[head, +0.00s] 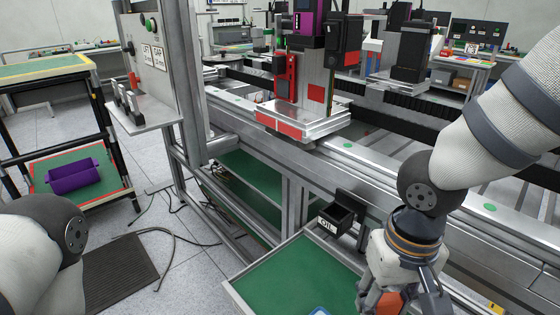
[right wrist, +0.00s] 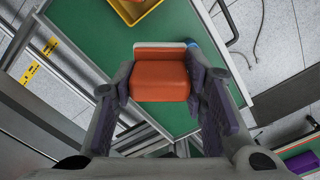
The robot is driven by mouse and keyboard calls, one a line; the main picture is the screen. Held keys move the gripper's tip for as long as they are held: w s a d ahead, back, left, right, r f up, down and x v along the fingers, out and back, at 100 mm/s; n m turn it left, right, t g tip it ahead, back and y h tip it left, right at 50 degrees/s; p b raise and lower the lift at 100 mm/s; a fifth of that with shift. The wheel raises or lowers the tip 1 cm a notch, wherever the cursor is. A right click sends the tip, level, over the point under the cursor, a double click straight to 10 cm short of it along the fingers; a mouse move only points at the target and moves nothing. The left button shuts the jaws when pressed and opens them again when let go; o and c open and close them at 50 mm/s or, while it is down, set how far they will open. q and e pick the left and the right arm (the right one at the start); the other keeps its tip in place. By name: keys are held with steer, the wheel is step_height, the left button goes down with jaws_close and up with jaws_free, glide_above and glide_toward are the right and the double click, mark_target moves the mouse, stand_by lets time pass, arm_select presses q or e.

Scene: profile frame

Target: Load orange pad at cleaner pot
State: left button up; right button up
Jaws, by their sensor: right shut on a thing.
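My right gripper (head: 402,300) is at the lower right of the head view, over the right part of the green-topped table. In the right wrist view its two fingers (right wrist: 160,88) are closed on the sides of an orange pad (right wrist: 160,70), which has a pale strip along its far edge. A bit of the orange pad (head: 390,302) also shows between the fingers in the head view. I cannot pick out a cleaner pot. My left arm enters at the lower left, but its gripper is out of the picture.
The green table (head: 285,275) has a metal rim and much bare top. A small black labelled bin (head: 337,219) sits at its back edge, by the rail frame. A yellow tray (right wrist: 150,12) lies beyond the pad. A rack with a purple part (head: 75,177) stands left.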

steer(key=shift+w+f+m, duration=0.2)
steer(key=shift+f+m, duration=0.05)
steer(key=shift+m, duration=0.15)
steer(key=w+a+f+m+b, duration=0.1)
steer(key=w+a+f+m, duration=0.1)
steer(key=f, duration=0.2)
steer(key=w+a+f+m+b, duration=0.1)
steer(key=w+a+f+m, duration=0.1)
steer(key=f, duration=0.3)
steer(key=w+a+f+m+b, duration=0.1)
steer(key=w+a+f+m, duration=0.1)
steer(key=f+m, duration=0.1)
steer(key=shift+w+a+f, duration=0.2)
steer(key=shift+a+f, duration=0.05)
steer(key=shift+f, duration=0.4)
arm_select(q)
steer(key=shift+g, duration=0.8)
steer(key=s+f, duration=0.4)
steer(key=shift+f, duration=0.1)
arm_select(e)
steer(key=shift+f, duration=0.4)
steer(key=shift+r, duration=0.1)
arm_select(q)
steer(key=shift+s+f+b, duration=0.1)
steer(key=shift+s+b, duration=0.05)
steer(key=shift+b, duration=0.2)
arm_select(e)
steer(key=shift+f, duration=0.6)
steer(key=shift+f, duration=0.1)
